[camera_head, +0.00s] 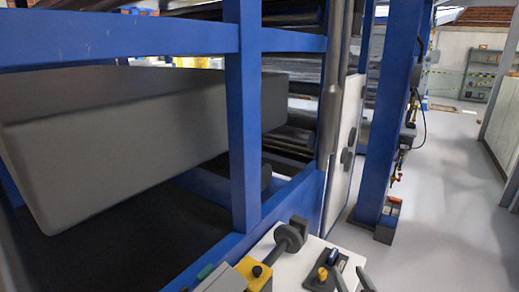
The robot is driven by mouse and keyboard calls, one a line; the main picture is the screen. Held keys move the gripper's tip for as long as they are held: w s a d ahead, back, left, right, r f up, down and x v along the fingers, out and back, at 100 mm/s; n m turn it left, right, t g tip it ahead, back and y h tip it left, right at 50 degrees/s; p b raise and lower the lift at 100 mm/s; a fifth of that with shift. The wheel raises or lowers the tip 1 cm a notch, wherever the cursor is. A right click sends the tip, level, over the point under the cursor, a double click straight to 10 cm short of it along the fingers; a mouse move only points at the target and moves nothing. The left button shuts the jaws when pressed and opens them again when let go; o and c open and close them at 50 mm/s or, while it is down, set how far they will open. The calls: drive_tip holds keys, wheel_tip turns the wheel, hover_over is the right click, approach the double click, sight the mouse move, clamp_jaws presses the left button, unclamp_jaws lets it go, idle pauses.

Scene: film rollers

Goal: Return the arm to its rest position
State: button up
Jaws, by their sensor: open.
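My gripper (352,279) shows only as two grey fingertips at the bottom edge, right of centre. They stand apart with nothing between them. The rest of the gripper and most of the arm are out of view. The fingertips appear just in front of a white control panel (288,262) and close to a small black box with a yellow knob and a blue knob (327,270). I cannot tell whether they touch it.
A blue machine frame (243,120) with dark rollers (300,75) fills the left and middle. A large grey block (120,150) sits inside it. A dark round-ended handle (288,237) and a yellow button box (254,272) are on the panel. Clear grey floor (440,200) lies right.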

drive_tip(key=s+a+r, duration=0.1)
drive_tip(key=s, duration=2.1)
drive_tip(key=s+a+r+g, duration=0.1)
drive_tip(key=s+a, duration=0.1)
drive_tip(key=s, duration=2.1)
drive_tip(key=shift+s+a+r+g, duration=0.15)
drive_tip(key=shift+a+r+g, duration=0.1)
drive_tip(key=shift+r+g, duration=0.05)
